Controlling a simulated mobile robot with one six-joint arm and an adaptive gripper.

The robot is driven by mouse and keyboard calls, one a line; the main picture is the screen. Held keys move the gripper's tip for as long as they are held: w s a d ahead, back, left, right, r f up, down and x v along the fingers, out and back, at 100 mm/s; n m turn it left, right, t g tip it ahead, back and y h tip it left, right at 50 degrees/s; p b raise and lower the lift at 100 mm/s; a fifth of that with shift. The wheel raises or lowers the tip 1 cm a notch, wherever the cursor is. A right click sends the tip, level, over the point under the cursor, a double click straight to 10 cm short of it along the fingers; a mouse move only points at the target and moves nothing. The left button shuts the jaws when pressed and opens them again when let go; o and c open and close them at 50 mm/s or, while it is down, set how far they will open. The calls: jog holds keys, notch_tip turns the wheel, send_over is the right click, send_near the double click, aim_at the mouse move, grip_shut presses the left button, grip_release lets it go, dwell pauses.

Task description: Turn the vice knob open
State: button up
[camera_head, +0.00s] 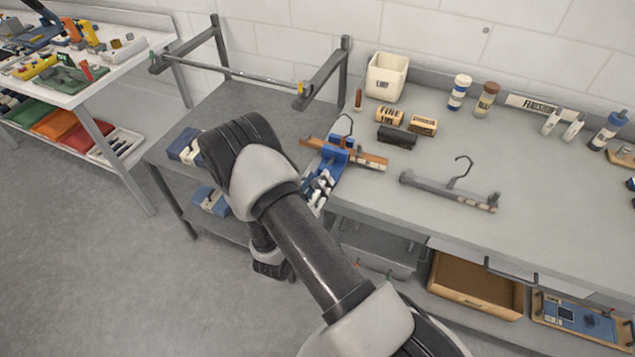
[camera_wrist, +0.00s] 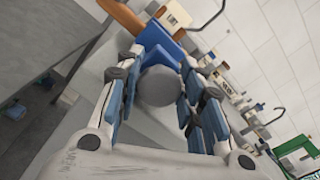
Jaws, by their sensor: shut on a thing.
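The blue vice (camera_head: 335,160) stands at the left front edge of the grey workbench, with a wooden hanger (camera_head: 370,161) across its jaws. In the wrist view the blue vice body (camera_wrist: 160,42) lies just beyond the round grey vice knob (camera_wrist: 158,88). My gripper (camera_head: 319,188) reaches the front of the vice. In the wrist view its blue-padded fingers stand on both sides of the knob, shut on it. The knob is hidden in the head view by the fingers, and the exact contact points are hard to see.
A grey hanger (camera_head: 450,190) lies on the bench to the right. A white bin (camera_head: 386,76), labelled blocks and bottles stand toward the back wall. A lower side table with a metal rail (camera_head: 245,76) is on the left. The bench front between them is clear.

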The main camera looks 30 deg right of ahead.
jog(key=o, duration=1.1)
jog(key=shift+c, duration=0.2)
notch_tip(320, 180, up, 10)
